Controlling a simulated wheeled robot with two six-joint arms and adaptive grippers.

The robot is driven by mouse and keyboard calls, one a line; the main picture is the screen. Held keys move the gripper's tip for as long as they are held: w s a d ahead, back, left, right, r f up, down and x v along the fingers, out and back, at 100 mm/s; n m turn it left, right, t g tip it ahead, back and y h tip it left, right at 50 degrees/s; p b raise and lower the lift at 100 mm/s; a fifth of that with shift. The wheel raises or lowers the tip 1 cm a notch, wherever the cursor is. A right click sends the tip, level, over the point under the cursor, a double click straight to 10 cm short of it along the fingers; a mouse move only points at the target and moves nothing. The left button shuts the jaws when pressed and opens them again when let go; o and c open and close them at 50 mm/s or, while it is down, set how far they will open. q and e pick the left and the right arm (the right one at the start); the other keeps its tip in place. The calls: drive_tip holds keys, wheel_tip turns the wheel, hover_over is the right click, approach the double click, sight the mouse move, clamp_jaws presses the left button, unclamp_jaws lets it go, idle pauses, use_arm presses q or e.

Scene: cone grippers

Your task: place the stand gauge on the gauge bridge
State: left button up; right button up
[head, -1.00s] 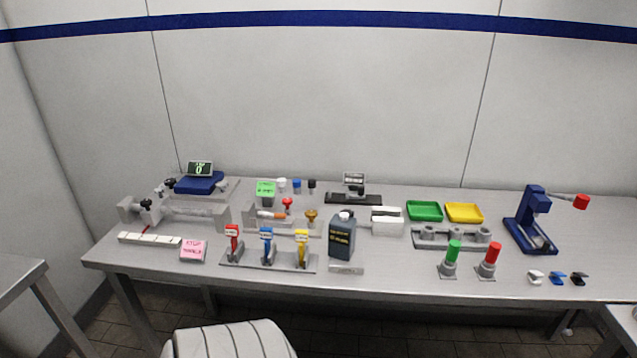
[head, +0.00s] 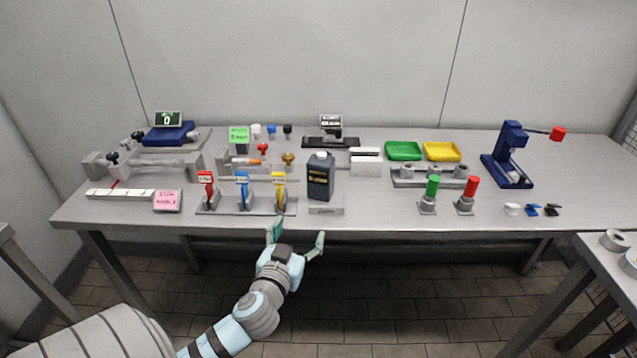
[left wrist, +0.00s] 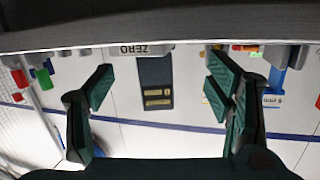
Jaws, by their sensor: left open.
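A small gauge with a grey-framed display (head: 330,125), which looks like the stand gauge, stands upright at the back middle of the table over a long black base (head: 316,142). I cannot tell for sure which fixture is the gauge bridge; a white stepped block (head: 368,168) stands just right of and in front of the gauge. My left gripper (head: 297,236) is open and empty at the table's front edge, apart from both. In the left wrist view, its spread fingers (left wrist: 158,80) frame a dark bottle beyond them. My right gripper is not in view.
The dark bottle (head: 320,178) and a grey block labelled ZERO (left wrist: 140,50) stand between my left gripper and the gauge. Red, blue and yellow-tagged levers (head: 243,190) are to the left. Trays (head: 404,150) lie behind.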

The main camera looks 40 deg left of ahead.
use_arm(q)
drive_tip(key=t, duration=0.2)
approach(318, 184)
drive_tip(key=x, duration=1.2)
drive_tip(key=shift+w+a+f, duration=0.1)
drive_tip(key=shift+w+a, duration=0.05)
drive_tip(key=shift+w, duration=0.15)
drive_tip(key=shift+s, duration=0.1)
drive_tip(key=c, duration=1.4)
